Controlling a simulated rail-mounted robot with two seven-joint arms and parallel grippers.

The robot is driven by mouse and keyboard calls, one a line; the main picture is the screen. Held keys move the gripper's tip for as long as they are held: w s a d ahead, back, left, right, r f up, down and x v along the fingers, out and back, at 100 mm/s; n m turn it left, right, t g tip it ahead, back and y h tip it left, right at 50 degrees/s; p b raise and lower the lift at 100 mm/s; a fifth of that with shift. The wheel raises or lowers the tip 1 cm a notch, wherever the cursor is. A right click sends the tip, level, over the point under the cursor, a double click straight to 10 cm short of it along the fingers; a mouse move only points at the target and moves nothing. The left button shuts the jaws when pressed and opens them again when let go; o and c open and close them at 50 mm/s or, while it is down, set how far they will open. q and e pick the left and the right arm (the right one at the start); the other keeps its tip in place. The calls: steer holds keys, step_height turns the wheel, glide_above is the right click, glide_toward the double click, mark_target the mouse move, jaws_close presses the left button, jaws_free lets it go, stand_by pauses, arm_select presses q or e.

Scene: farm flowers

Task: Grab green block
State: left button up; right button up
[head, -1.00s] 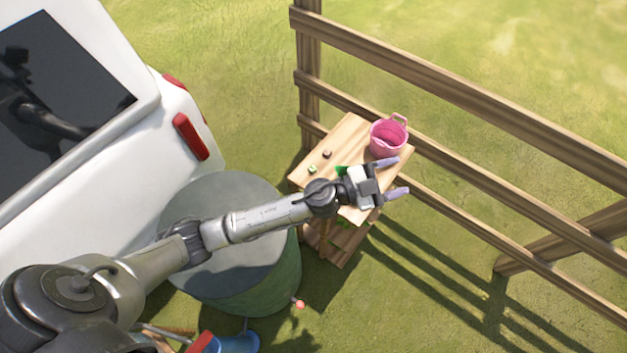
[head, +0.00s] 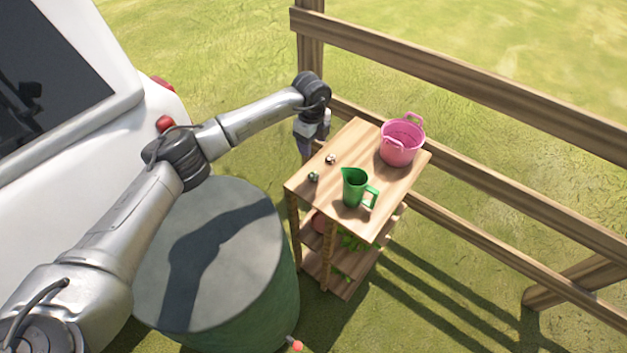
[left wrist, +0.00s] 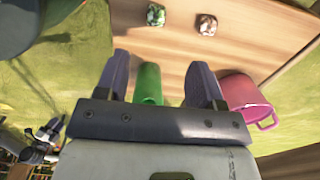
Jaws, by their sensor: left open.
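The small green block (head: 313,176) sits on the wooden table (head: 350,135) near its left edge. It also shows at the top of the left wrist view (left wrist: 156,15). A similar brownish block (head: 330,159) lies beside it, a little farther back. My left gripper (head: 309,146) points down by the table's back left edge, behind the blocks and apart from both. In the left wrist view its two fingers (left wrist: 160,80) are spread, with nothing held between them.
A green jug (head: 355,188) stands on the table's front part, and a pink bucket (head: 399,145) at its right. A wooden fence (head: 450,85) runs behind. A large round grey-green barrel (head: 215,250) and a white vehicle (head: 95,95) are at the left.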

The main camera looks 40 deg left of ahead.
arm_select(q)
steer(key=b, duration=0.2)
glide_above(311, 172)
step_height(311, 172, down, 8)
steer(key=shift+w+d+r, duration=0.1)
steer(key=shift+w, duration=0.05)
steer(key=shift+f+b, duration=0.65)
steer(key=shift+f, duration=2.05)
steer(key=shift+r, duration=0.1)
steer(key=shift+c, duration=0.7)
steer(key=c, duration=0.9)
